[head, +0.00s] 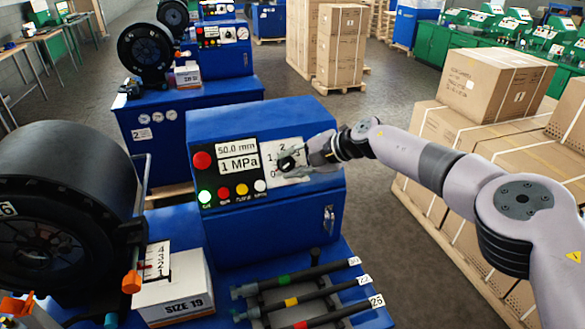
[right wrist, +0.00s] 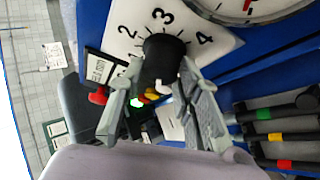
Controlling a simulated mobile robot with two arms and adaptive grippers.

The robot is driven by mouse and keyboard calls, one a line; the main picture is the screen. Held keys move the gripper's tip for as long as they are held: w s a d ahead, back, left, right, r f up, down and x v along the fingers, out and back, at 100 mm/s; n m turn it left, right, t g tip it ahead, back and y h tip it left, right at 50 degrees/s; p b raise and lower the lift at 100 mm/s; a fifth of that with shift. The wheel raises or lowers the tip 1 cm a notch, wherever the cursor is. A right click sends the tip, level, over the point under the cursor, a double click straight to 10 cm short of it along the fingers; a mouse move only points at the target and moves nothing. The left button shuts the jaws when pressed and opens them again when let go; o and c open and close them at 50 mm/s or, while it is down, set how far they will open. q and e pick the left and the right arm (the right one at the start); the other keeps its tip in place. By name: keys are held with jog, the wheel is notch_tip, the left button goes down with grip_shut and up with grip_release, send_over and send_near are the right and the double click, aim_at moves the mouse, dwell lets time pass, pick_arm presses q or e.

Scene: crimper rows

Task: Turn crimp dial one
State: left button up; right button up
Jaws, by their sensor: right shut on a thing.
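The crimp dial is a black knob (head: 287,163) on a white numbered plate (head: 272,150), on the front of the blue control box (head: 262,118). My right gripper (head: 291,161) reaches it from the right in the head view and hides part of the plate. In the right wrist view, the black knob (right wrist: 163,58) sits between the two grey fingers of my right gripper (right wrist: 162,77), which is shut on it. The numbers 1 to 4 show around the knob there. A white mark shows on its lower side. My left gripper is not in view.
Displays reading 50.0 mm and 1 MPa (head: 238,158) and coloured buttons (head: 242,190) sit left of the dial. A black crimper head (head: 65,200) stands at left. Hoses (head: 305,290) lie below the box. Cartons (head: 490,130) stand at right beside my right arm.

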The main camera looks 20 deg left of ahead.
jog(key=shift+n+b, duration=0.3)
jog(key=shift+n, duration=0.1)
jog(key=shift+h, duration=0.3)
jog(key=o, duration=1.1)
jog(key=shift+a, duration=0.1)
jog(key=v, duration=1.2)
